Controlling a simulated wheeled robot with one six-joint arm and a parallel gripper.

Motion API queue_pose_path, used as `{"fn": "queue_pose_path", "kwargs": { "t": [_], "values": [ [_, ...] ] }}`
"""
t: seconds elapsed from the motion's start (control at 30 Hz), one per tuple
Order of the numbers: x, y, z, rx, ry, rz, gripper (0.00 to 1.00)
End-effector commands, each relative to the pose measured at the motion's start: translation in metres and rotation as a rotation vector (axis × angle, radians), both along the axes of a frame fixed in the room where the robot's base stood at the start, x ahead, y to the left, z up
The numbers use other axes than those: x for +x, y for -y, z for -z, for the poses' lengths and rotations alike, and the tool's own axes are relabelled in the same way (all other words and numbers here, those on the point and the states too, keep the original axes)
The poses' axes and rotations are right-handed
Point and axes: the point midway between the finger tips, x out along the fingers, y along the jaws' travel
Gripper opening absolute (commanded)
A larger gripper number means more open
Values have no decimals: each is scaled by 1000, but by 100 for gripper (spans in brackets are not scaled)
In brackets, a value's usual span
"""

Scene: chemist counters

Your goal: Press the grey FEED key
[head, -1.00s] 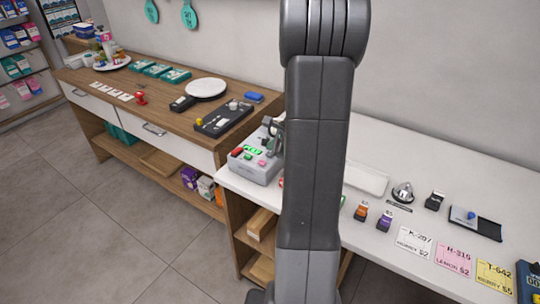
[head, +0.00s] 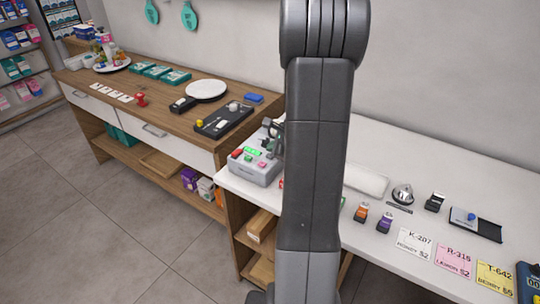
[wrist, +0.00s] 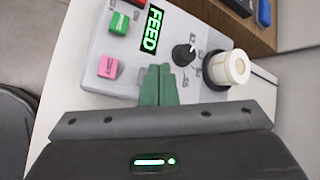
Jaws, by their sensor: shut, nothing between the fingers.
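The light grey machine (head: 252,172) stands at the left end of the white counter, and its panel (wrist: 85,85) fills much of the wrist view. Its lit green display (wrist: 151,30) reads FEED. A green key (wrist: 120,23) and a pink key (wrist: 108,67) show left of the display, and a black knob (wrist: 184,55) to its right. In the head view my arm hides part of the machine.
A cream cylinder (wrist: 230,67) stands at the machine's right side, near my fingers. On the white counter to the right are a bell (head: 402,194), small coloured items and price cards (head: 414,243). A wooden counter (head: 150,100) with a white plate (head: 206,89) adjoins on the left.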

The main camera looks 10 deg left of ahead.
Motion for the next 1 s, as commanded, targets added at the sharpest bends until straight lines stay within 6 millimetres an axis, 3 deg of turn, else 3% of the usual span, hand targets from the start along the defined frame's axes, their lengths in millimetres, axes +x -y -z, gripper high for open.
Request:
{"fn": "queue_pose_path", "kwargs": {
  "t": [1.0],
  "values": [
    [0, 0, 9, 0, 0, 0, 0]
  ]
}}
